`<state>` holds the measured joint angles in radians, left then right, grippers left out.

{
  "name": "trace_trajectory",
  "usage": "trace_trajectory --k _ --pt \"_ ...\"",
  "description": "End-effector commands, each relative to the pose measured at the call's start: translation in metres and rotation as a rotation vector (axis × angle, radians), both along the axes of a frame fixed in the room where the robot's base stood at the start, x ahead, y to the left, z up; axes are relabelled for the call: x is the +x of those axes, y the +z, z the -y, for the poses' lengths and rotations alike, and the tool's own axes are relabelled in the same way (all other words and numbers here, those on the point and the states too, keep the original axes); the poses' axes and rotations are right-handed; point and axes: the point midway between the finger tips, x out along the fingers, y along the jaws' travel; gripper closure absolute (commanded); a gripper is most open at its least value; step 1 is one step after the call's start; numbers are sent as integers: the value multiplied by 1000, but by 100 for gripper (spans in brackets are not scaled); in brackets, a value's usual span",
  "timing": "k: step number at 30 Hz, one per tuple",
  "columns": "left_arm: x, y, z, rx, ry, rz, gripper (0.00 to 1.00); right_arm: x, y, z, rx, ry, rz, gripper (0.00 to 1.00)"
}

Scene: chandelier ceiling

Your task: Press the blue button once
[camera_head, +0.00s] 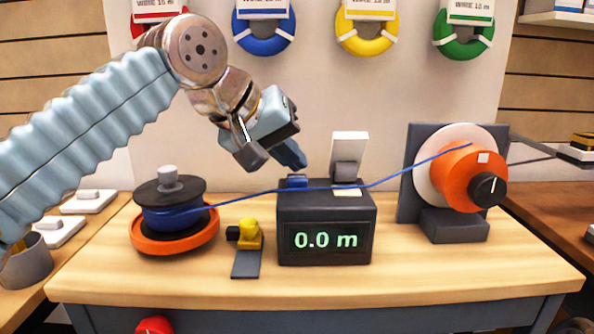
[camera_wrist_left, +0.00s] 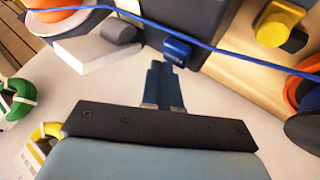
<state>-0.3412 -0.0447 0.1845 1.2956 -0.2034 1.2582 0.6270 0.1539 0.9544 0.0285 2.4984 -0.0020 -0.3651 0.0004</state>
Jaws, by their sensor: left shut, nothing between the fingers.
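The blue button (camera_head: 297,181) is a small block on the top left of a black box (camera_head: 290,220) whose green display reads 0.0 m. In the left wrist view the blue button (camera_wrist_left: 177,50) is just beyond the fingertips. My left gripper (camera_head: 302,164) comes down from the upper left with its dark blue fingers shut and empty. The tips are just above the button, with a small gap showing. In the left wrist view my left gripper (camera_wrist_left: 160,66) also looks apart from the button. My right gripper is out of view.
A blue wire (camera_head: 395,177) runs from the spool (camera_head: 170,195) at left, across the box beside the button, to an orange drum (camera_head: 465,178) at right. A raised white flap (camera_head: 349,146) stands right of the button. A yellow-knobbed part (camera_head: 248,232) sits left of the box.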

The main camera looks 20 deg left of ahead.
Motion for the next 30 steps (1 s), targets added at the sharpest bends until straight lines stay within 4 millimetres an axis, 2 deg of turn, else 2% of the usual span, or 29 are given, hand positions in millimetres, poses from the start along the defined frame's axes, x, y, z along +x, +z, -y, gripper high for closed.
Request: trace_trajectory --k 3,16,25,30 --pt "0 9 0 0 0 0 100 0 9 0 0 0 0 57" --pt "0 12 0 -1 0 1 100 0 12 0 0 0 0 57" --pt "0 41 0 -1 0 1 100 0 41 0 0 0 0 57" --pt "1 53 0 0 1 1 100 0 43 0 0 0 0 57"
